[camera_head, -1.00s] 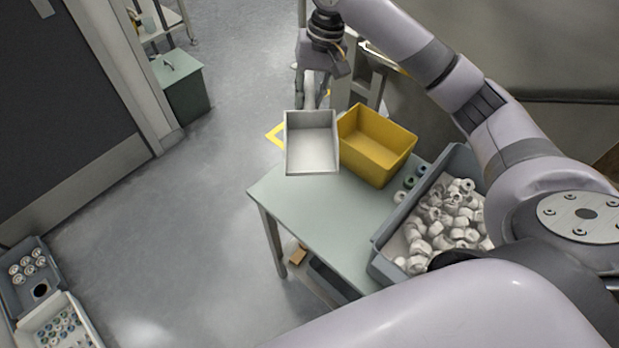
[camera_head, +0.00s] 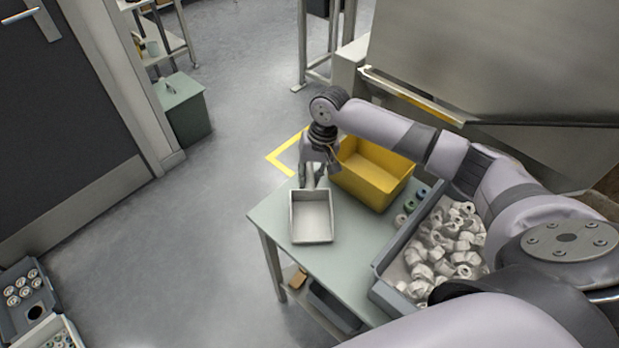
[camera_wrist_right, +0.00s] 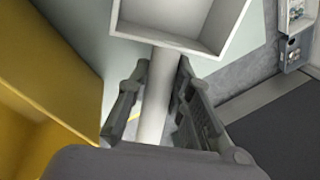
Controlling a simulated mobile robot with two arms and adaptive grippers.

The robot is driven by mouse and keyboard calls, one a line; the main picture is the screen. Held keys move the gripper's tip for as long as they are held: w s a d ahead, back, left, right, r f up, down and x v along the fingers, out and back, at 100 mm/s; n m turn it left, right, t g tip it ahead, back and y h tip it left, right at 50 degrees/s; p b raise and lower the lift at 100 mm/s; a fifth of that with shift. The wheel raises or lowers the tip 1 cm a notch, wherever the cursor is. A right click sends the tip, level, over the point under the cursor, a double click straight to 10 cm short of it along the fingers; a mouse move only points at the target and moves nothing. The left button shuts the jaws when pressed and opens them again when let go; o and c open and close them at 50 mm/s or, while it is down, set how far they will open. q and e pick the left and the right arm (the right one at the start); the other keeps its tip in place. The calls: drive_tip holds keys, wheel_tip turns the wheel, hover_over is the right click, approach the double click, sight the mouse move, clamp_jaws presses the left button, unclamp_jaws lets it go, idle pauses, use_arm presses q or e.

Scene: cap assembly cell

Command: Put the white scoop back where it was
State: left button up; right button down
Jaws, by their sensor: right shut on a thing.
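The white scoop (camera_head: 311,217) is a square open pan with a short handle. It is over the left part of the pale green table (camera_head: 340,258), beside the yellow bin; whether it touches the tabletop I cannot tell. My right gripper (camera_head: 313,180) is shut on its handle, at the far side of the pan. In the right wrist view the scoop (camera_wrist_right: 178,44) is at the top, empty, and its handle runs between the fingers of the right gripper (camera_wrist_right: 165,85). My left gripper is not in view.
A yellow bin (camera_head: 376,172) stands right of the scoop. A grey bin (camera_head: 383,290) full of white caps stands at the table's right, with small coloured rings (camera_head: 409,207) between. Bare tabletop lies in front of the scoop. Trays (camera_head: 25,290) are at lower left.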

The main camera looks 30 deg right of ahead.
drive_tip(key=shift+f, duration=0.3)
drive_tip(key=c, duration=1.4)
unclamp_jaws()
drive_tip(key=shift+f, duration=0.1)
drive_tip(key=shift+c, duration=0.2)
wheel_tip(320, 180, up, 12)
drive_tip(key=d, duration=0.2)
drive_tip(key=shift+s+d, duration=0.15)
drive_tip(key=shift+s, duration=0.1)
